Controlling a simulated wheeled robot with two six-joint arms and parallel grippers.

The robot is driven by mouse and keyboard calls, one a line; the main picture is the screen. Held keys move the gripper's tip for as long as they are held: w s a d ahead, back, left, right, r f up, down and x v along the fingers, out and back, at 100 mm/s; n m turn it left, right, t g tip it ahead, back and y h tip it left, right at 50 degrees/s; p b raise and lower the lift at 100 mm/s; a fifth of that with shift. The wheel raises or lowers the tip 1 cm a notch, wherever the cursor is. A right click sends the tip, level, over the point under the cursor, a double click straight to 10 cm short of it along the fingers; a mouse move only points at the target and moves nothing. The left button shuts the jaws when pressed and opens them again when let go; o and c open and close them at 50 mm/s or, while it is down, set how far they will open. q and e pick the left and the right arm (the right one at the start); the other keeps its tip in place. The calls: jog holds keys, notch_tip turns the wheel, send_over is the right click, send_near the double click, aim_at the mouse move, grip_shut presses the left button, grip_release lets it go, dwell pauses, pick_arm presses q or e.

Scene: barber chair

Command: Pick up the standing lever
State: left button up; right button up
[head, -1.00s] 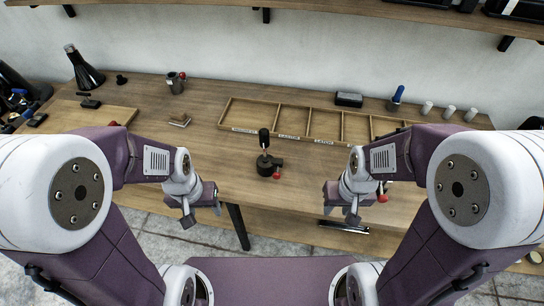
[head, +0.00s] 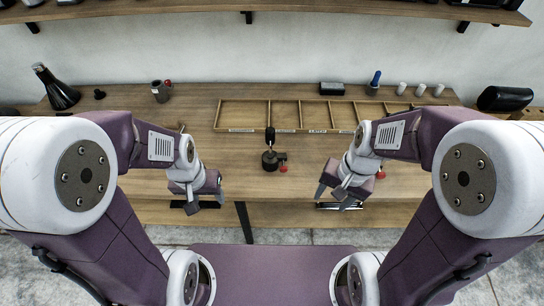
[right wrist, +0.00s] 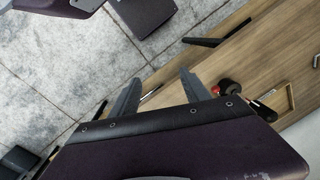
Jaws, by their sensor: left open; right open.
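The standing lever (head: 270,140) is an upright black handle on a round dark base, with a red knob beside the base. It stands near the middle of the wooden table's front part in the head view. It seems to show also in the right wrist view (right wrist: 262,109), beyond the fingers. My left gripper (head: 194,206) is open and empty, left of the lever near the table's front edge. My right gripper (head: 335,194) is open and empty, right of the lever near that edge. Its two fingers show apart in the right wrist view (right wrist: 158,95).
A divided wooden tray (head: 219,113) with labelled compartments lies behind the lever. A dark mug (head: 161,92) and a black flask (head: 57,88) stand at the back left. A black box (head: 332,88) and several white cylinders stand at the back right. A wall shelf (head: 330,12) hangs above.

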jog(key=w+a+r+m+y+b, duration=0.2)
jog(key=w+a+m+y+b, duration=0.15)
jog(key=w+a+m, duration=0.3)
jog(key=m+y+b, duration=0.6)
jog(key=y+b, duration=0.1)
jog(key=b, duration=0.2)
send_over(272, 154)
jog(key=s+d, duration=0.4)
jog(key=s, duration=0.1)
notch_tip(272, 154, down, 5)
jog(key=w+f+t+y+b, duration=0.2)
jog(key=w+f, duration=0.2)
jog(key=f, duration=0.4)
jog(key=f+m+b, duration=0.1)
jog(key=f, duration=0.2)
jog(key=w+f+m+b, duration=0.1)
jog(key=f, duration=0.2)
jog(key=shift+a+f+m+h, duration=0.1)
jog(key=shift+f+m+h, duration=0.15)
jog(key=shift+h, duration=0.1)
jog(key=x, duration=0.4)
jog(key=shift+s+p, duration=0.15)
jog(key=shift+p, duration=0.25)
jog(key=shift+a+f, duration=0.3)
jog(key=shift+a, duration=0.2)
jog(key=shift+d, duration=0.1)
grip_shut()
